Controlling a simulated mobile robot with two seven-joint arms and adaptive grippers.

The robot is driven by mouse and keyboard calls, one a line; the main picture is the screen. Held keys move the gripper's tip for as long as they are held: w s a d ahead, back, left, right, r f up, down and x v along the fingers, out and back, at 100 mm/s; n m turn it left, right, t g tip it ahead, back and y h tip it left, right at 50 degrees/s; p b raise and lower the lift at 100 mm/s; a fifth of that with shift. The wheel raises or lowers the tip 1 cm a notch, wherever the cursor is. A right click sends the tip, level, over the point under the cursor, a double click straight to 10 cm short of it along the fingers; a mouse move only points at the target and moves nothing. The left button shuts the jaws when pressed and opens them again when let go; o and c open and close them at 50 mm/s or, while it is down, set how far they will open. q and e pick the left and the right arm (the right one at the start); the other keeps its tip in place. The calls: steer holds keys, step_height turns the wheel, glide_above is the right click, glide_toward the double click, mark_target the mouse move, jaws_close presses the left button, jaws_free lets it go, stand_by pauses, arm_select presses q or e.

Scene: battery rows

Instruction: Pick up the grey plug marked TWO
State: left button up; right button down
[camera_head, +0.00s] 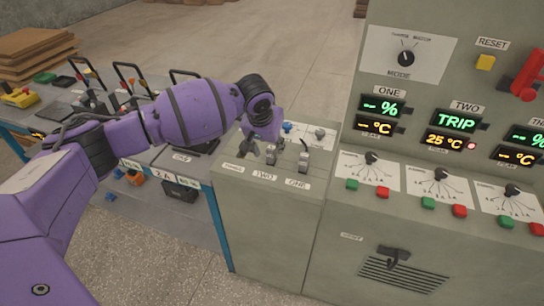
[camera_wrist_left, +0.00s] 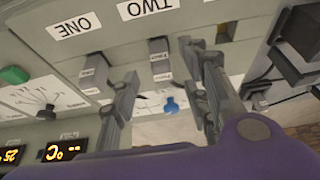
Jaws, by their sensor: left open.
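The grey plug marked TWO (camera_wrist_left: 159,50) stands on the sloped cabinet top just beside its label TWO (camera_wrist_left: 147,7). In the left wrist view, which is upside down, it appears between the two fingers of my open left gripper (camera_wrist_left: 160,68). No finger is clearly touching it; the exact gap cannot be told. In the head view my left gripper (camera_head: 261,150) is over the plug row and partly hides this plug. A similar grey plug by the label ONE (camera_wrist_left: 95,72) stands beside it, and shows in the head view (camera_head: 303,161). My right gripper is not in view.
A blue knob (camera_head: 287,127) and another grey knob (camera_head: 320,134) sit behind the plugs. The meter panel (camera_head: 425,90) rises at right; its TWO display reads TRIP. A blue-framed bench (camera_head: 217,215) with lock-out gear stands left of the cabinet.

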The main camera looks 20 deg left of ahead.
mark_target(270, 149)
arm_select(q)
steer(key=x, duration=0.3)
steer(key=shift+a, duration=0.1)
steer(key=shift+x, duration=0.75)
jaws_close()
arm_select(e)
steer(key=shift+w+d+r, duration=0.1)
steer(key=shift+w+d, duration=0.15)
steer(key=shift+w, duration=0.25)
